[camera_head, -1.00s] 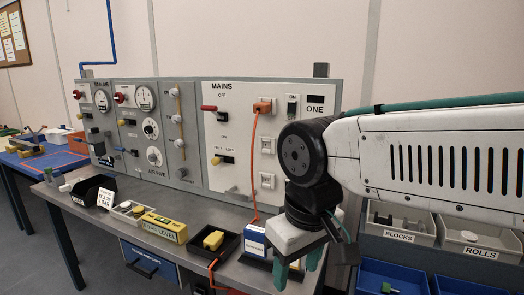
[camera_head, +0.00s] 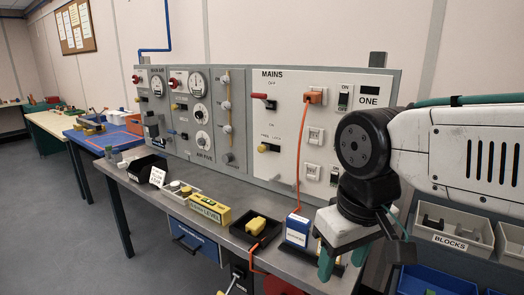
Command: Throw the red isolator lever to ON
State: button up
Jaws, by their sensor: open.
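The red isolator lever (camera_head: 259,96) sits on the white MAINS panel (camera_head: 290,148), below the OFF marking. Its red handle points left from a dark mount, and smaller lettering, too blurred to read surely, is beneath it. My gripper (camera_head: 343,262) hangs with its green fingers pointing down over the right front part of the bench, right of and well below the lever. The fingers are apart and nothing shows between them. The gripper is not touching the lever.
An orange cable (camera_head: 304,150) hangs from an orange plug across the panel. A yellow knob (camera_head: 263,148) is below the lever. A blue-and-white box (camera_head: 297,231), a black tray (camera_head: 256,232) and a yellow level (camera_head: 211,213) stand on the bench. Grey bins are at right.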

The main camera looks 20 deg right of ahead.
aim_at(263, 97)
jog(key=u, duration=0.05)
jog(key=k, duration=0.65)
jog(key=z, duration=0.65)
jog(key=i, duration=1.15)
jog(key=u, duration=0.5)
